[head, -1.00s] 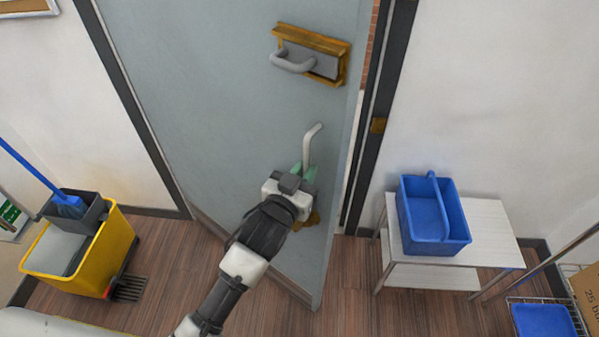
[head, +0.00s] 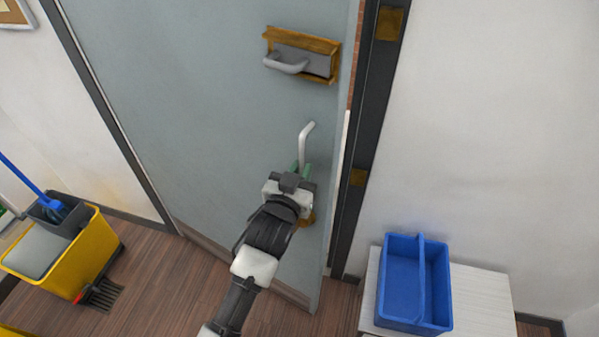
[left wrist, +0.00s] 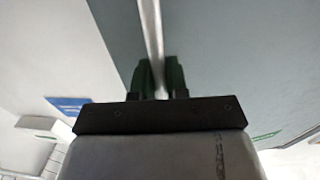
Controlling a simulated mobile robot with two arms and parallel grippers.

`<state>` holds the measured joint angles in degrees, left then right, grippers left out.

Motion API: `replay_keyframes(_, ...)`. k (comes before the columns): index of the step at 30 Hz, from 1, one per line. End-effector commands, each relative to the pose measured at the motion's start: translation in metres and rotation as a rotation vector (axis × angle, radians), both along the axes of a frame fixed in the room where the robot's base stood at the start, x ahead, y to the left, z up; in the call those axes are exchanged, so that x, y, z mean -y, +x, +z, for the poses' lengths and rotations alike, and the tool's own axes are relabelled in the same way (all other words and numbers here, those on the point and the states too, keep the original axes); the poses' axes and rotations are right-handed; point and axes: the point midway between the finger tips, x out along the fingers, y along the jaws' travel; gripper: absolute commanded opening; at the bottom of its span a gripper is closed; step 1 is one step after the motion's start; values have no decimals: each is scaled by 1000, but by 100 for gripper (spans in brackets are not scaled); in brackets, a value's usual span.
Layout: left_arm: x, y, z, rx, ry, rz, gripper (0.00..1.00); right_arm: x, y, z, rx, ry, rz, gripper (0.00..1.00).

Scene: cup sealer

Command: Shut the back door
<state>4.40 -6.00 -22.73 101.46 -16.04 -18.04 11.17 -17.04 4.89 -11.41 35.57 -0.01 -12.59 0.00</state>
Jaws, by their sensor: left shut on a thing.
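The back door (head: 200,110) is a grey-blue panel, slightly ajar, with a narrow gap between its right edge and the dark door frame (head: 362,150). A pale lever handle (head: 306,140) is on the door's lower right. My left gripper (head: 301,172) is shut on this handle; its green fingers hide the handle's lower part. In the left wrist view, the handle (left wrist: 150,35) runs up from between the fingers (left wrist: 160,80). A second, grey pull handle (head: 286,66) on a brass-edged plate sits above. My right gripper is not in view.
A blue caddy (head: 388,300) stands on a white side table (head: 480,300) right of the frame. A yellow mop bucket (head: 75,255) with a blue-handled mop is at the left.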

Motion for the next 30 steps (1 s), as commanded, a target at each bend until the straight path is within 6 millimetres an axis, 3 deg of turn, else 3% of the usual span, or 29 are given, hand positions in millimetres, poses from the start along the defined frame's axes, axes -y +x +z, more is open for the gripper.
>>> replay_keyframes(15,1,1,-5,-8,8,0,0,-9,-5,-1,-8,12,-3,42)
replay_keyframes(16,1,1,-5,-8,8,0,18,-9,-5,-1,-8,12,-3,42)
replay_keyframes(20,1,1,-3,-5,6,0,38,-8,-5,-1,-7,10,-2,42)
replay_keyframes(30,-1,-2,-3,-3,2,0,39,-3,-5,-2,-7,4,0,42)
